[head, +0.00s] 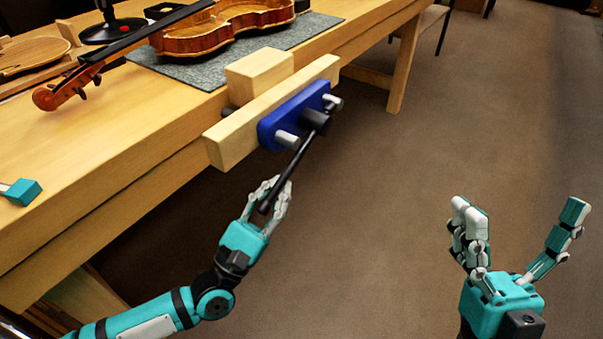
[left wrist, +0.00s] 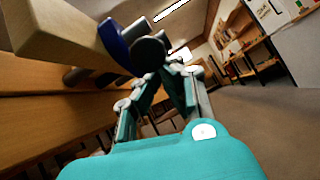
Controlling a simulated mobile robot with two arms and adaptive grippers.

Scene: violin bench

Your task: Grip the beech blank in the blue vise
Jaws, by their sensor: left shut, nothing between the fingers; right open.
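The beech blank (head: 258,75), a pale block, stands at the bench edge behind the wooden jaw (head: 225,146) of the vise. Whether the jaw touches it I cannot tell. The vise's blue plate (head: 268,128) is on the jaw's outer face; it also shows in the left wrist view (left wrist: 113,44). A black handle bar (head: 292,172) slants down from the dark screw head (head: 315,121). My left gripper (head: 268,190) is shut at the bar's lower end, with nothing held between its fingers. My right gripper (head: 520,226) is open and empty, away to the right over the floor.
A violin (head: 225,28) lies on a grey mat (head: 205,75) on the bench (head: 110,150), its scroll reaching left. A teal-handled tool (head: 22,191) lies at the bench's left. A bench leg (head: 405,65) stands beyond the vise. The floor to the right is clear.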

